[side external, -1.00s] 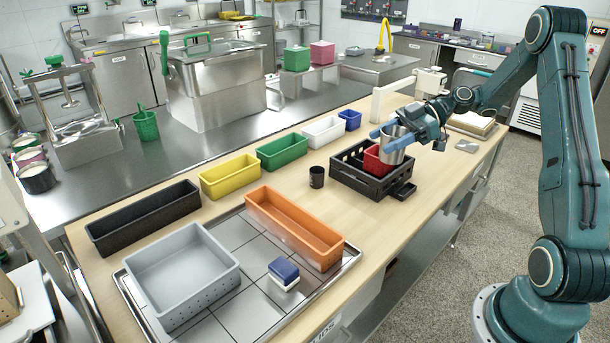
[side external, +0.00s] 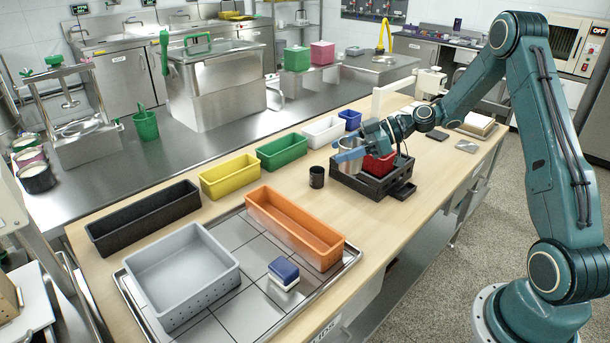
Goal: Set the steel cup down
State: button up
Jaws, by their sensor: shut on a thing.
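The steel cup (side external: 350,163) is a shiny silver cylinder at the left part of the black crate (side external: 374,187). My gripper (side external: 350,154) is shut on the cup, with its blue fingers around the upper part. The cup looks upright, beside a red container (side external: 379,163) that sits in the crate. Whether the cup's base touches the crate floor is hidden by the crate wall.
A small black cup (side external: 316,177) stands on the wooden table just left of the crate. White (side external: 323,131), blue (side external: 350,120), green (side external: 282,152) and yellow (side external: 230,176) bins line the back. An orange bin (side external: 294,227) lies front left. Bare wood shows between.

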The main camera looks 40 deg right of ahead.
jog(key=w+a+f+m+t+h, duration=0.35)
jog(key=w+a+m+h, duration=0.25)
jog(key=w+a, duration=0.7)
jog(key=w+a+r+m+h, duration=0.35)
jog(key=a+r, duration=0.55)
jog(key=a, duration=0.4)
notch_tip(320, 180, down, 16)
jog(key=shift+t, duration=0.45)
jog(key=shift+w+f, duration=0.1)
jog(key=shift+f, duration=2.1)
jog(key=shift+f, duration=0.1)
jog(key=o, duration=1)
